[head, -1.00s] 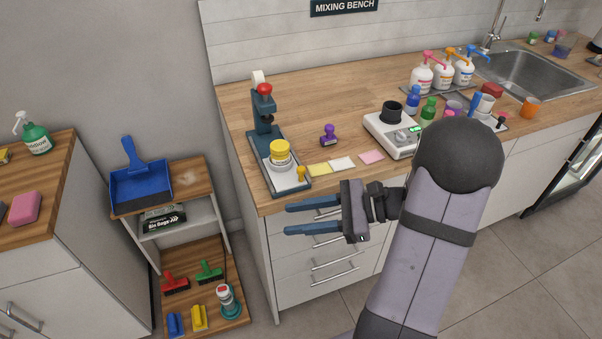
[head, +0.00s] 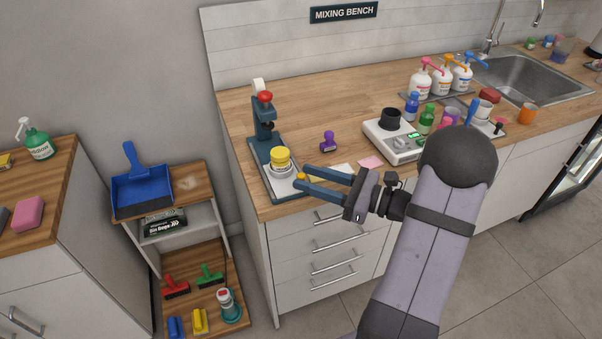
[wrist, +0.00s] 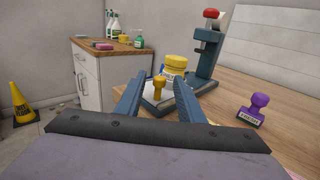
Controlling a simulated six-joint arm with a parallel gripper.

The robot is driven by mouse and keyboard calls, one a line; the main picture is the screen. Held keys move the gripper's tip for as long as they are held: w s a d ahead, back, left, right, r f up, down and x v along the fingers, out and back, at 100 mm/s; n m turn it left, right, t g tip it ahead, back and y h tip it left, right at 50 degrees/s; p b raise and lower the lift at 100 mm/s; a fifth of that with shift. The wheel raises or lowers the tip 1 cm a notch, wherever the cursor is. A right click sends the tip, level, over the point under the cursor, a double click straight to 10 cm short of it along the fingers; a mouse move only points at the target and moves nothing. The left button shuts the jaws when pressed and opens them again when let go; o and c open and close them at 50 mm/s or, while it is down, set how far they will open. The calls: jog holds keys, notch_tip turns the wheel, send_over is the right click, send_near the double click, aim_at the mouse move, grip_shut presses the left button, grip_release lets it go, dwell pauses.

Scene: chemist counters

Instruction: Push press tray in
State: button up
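The dark blue press (head: 265,130) with a red knob stands at the front left corner of the mixing bench. Its white tray (head: 284,190) sticks out at the front and carries a yellow-lidded jar (head: 280,158). A yellow handle knob (head: 300,177) stands at the tray's front end; it also shows in the wrist view (wrist: 158,86). My gripper (head: 303,174) is open, its blue fingers pointing at the tray from the right. In the wrist view the knob appears between the two fingertips (wrist: 158,95); I cannot tell whether they touch it. The fingers hide part of the tray's base.
A purple stamp (head: 328,142) and paper notes (head: 371,162) lie right of the press. A white scale (head: 393,138) and bottles stand further right. Bare worktop (head: 330,100) lies behind. A low shelf with a blue dustpan (head: 142,190) stands left of the bench.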

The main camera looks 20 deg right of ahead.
jog(key=shift+x, duration=1.35)
grip_shut()
jog(key=w, duration=0.9)
jog(key=shift+w, duration=0.65)
jog(key=shift+r, duration=0.15)
